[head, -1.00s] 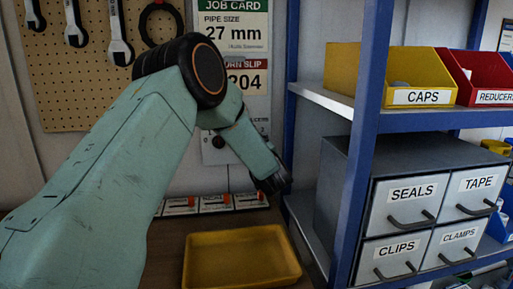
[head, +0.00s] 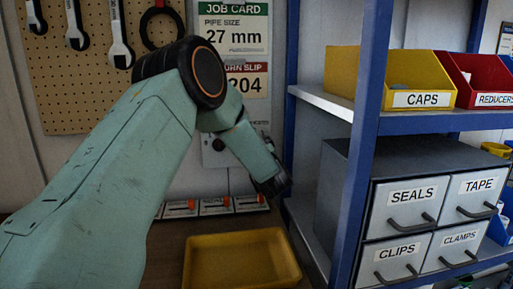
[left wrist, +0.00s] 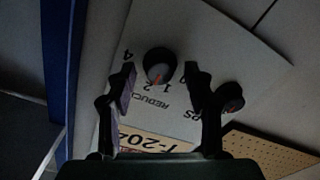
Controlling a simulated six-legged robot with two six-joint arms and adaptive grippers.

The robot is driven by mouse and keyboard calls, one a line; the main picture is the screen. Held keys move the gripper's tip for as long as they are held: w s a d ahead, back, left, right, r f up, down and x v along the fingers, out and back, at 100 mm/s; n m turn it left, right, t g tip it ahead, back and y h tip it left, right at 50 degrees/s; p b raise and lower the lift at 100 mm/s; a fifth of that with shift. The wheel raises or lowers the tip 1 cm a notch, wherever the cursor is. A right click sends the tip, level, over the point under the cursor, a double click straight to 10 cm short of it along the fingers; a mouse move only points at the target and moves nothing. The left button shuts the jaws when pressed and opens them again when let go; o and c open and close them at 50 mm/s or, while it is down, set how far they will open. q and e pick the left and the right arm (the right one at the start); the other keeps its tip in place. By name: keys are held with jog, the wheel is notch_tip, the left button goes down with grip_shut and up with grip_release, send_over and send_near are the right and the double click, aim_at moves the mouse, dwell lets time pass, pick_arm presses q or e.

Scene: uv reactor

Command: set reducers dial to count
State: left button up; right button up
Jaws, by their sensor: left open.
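The reducers dial (left wrist: 160,65) is a dark round knob with an orange pointer on a pale panel (left wrist: 215,50) in the left wrist view. Upside-down lettering "REDUC…" and the digits 4, 2, 1 and 0 ring it. The pointer is at the side of 1 and 2; I cannot tell which it marks. My left gripper (left wrist: 162,105) is open, its fingers on either side of the dial's label, with the dial seen between the tips. Contact is not clear. In the head view my left gripper (head: 272,185) hides this dial. My right gripper is not in view.
A second knob (left wrist: 232,97) is beside the right finger; a knob also shows on the panel in the head view (head: 218,144). A blue shelf post (head: 362,140) and grey drawers (head: 400,210) stand right. A yellow tray (head: 240,235) lies below. A job card (head: 231,30) hangs above.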

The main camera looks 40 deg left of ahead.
pick_arm(q)
jog(key=v, duration=1.2)
jog(key=shift+w, duration=0.1)
dwell(0.4)
